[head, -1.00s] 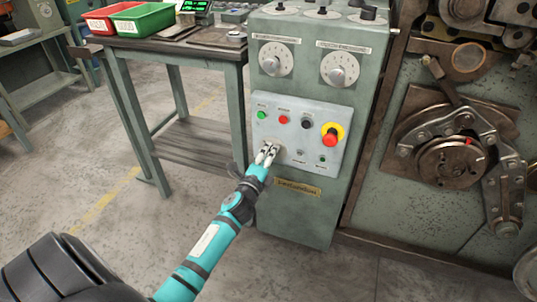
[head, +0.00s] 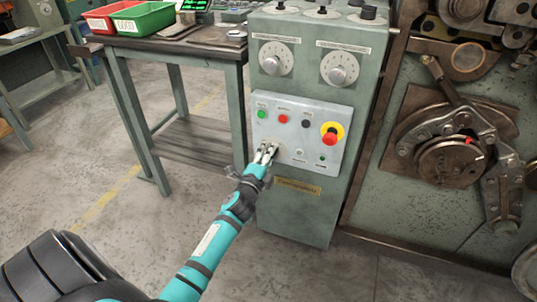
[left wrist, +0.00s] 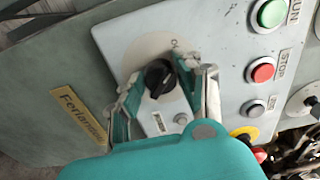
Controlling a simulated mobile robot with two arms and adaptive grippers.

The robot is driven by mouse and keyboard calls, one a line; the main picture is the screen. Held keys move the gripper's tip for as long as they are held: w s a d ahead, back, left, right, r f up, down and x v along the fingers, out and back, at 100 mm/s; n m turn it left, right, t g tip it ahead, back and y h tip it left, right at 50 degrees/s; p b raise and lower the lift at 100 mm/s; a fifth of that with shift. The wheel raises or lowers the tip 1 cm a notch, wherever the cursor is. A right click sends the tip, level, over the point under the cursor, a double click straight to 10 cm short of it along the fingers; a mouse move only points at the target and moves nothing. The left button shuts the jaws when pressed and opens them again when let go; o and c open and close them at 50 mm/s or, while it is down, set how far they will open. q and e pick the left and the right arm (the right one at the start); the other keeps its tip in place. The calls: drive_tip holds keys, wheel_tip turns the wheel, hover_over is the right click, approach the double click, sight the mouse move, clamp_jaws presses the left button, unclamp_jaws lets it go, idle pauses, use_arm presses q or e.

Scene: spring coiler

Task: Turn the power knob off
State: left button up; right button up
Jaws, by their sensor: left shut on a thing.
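The power knob (left wrist: 158,76) is a small black knob on a pale round plate, seen in the left wrist view at the corner of the control panel (left wrist: 215,22). My left gripper (head: 265,153) reaches the lower left of the panel in the head view, where its fingers hide the knob. In the left wrist view the two fingers of my left gripper (left wrist: 168,88) stand on either side of the knob, shut on it. The label on the plate is partly covered. My right gripper is not in view.
Green (head: 262,114) and red (head: 283,118) buttons sit above the gripper. A red emergency stop (head: 331,136) on yellow is to the right. Two dials (head: 275,58) are higher on the cabinet. A workbench (head: 185,45) with bins stands left; machinery (head: 450,150) stands right.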

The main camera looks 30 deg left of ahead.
use_arm(q)
drive_tip(key=o, duration=1.1)
drive_tip(key=v, duration=1.2)
